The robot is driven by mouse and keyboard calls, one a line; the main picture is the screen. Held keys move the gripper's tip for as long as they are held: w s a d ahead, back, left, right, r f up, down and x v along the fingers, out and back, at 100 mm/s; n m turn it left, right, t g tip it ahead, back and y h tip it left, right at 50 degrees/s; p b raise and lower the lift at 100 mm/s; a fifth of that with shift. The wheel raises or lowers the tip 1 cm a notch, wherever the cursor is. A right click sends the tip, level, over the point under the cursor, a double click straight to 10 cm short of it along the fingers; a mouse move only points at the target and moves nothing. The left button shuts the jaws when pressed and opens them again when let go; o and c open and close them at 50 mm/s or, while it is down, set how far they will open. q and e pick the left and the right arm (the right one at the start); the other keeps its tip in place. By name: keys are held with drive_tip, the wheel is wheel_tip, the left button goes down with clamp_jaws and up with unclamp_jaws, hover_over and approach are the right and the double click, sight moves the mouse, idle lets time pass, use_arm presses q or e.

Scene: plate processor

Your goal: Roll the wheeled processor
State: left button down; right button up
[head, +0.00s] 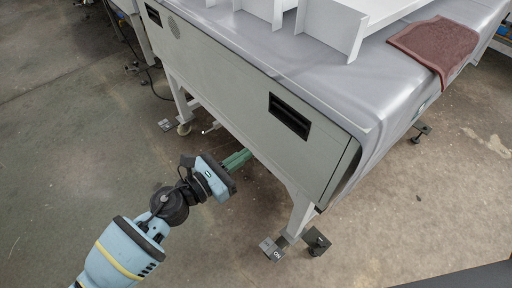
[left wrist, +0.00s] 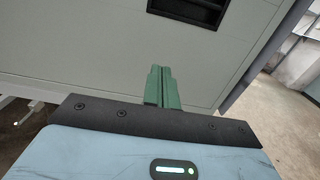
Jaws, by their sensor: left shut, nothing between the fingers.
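The processor (head: 230,82) is a large grey cabinet on a white wheeled frame, and it fills the upper middle of the head view. Its side panel has dark recessed handles; the nearer handle (head: 289,115) is toward the right end and also shows at the top of the left wrist view (left wrist: 192,8). A caster (head: 184,129) shows under the far leg. My left gripper (head: 245,156) has green fingers, shut and empty, close to the panel's lower edge, below and left of the nearer handle. In the left wrist view the fingers (left wrist: 162,87) point toward the panel; contact cannot be told. My right gripper is not in view.
White trays (head: 330,25) and a folded brown towel (head: 437,44) lie on top of the processor. Dark feet (head: 272,249) stand on the floor by the near leg. A dark cable lies on the floor at the upper left.

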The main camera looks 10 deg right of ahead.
use_arm(q)
drive_tip(key=v, duration=0.5)
drive_tip(key=shift+s, duration=0.1)
